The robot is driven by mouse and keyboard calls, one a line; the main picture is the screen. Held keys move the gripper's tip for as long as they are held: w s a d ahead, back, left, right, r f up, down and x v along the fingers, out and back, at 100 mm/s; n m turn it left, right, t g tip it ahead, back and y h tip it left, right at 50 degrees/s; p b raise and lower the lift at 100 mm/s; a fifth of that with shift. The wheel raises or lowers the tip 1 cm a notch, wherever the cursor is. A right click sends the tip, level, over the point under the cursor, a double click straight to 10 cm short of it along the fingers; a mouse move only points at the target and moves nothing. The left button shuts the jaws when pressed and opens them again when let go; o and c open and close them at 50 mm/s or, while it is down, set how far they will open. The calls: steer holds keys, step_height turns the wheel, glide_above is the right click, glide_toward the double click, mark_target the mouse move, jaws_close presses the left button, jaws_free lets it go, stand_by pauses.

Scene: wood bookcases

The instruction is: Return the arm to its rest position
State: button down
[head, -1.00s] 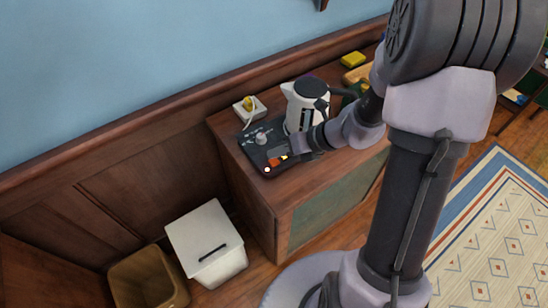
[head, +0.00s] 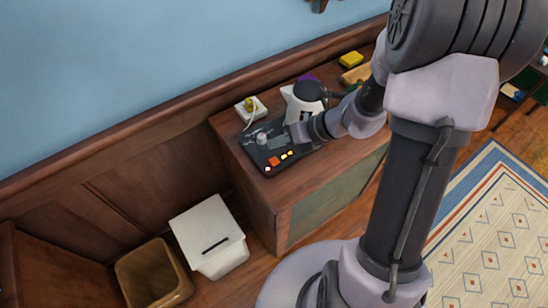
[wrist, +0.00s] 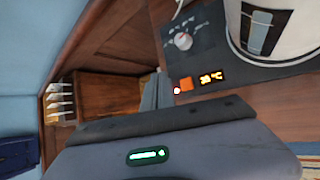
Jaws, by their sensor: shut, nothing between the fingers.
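My arm reaches from the right over the wooden cabinet in the head view. My gripper (head: 278,142) is shut and empty, close above the black control base (head: 268,160) and in front of the white kettle (head: 296,107). I cannot tell how high it is above the base. The arm hides the kettle's lower part. The wrist view shows the gripper's grey body (wrist: 180,150) with a green light. Beyond it are the base's knob (wrist: 183,40), orange button (wrist: 186,84) and lit display (wrist: 212,77), and part of the kettle (wrist: 265,30).
A white socket with a yellow plug (head: 250,106) sits at the cabinet's back left. A yellow sponge (head: 351,59) and a wooden board (head: 356,75) lie farther back. A white lidded bin (head: 208,238) and a brown bin (head: 152,275) stand on the floor. A rug (head: 490,240) lies right.

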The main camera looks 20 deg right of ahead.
stand_by(0.4)
steer(key=s+a+r+n+g+h, duration=0.1)
steer(key=s+a+r+n, duration=0.3)
steer(key=s+r+n, duration=0.45)
steer(key=s+a+r+n+h, duration=0.2)
steer(key=s+a+r+n, duration=0.3)
steer(key=n, duration=0.7)
steer(key=s+d+r+n+t+h, duration=0.1)
steer(key=s+d+r+n, duration=0.3)
steer(key=n, duration=0.5)
steer(key=shift+s+d+r+h, duration=0.15)
steer(key=shift+s+r+h, duration=0.3)
steer(key=shift+r+h, duration=0.2)
stand_by(4.0)
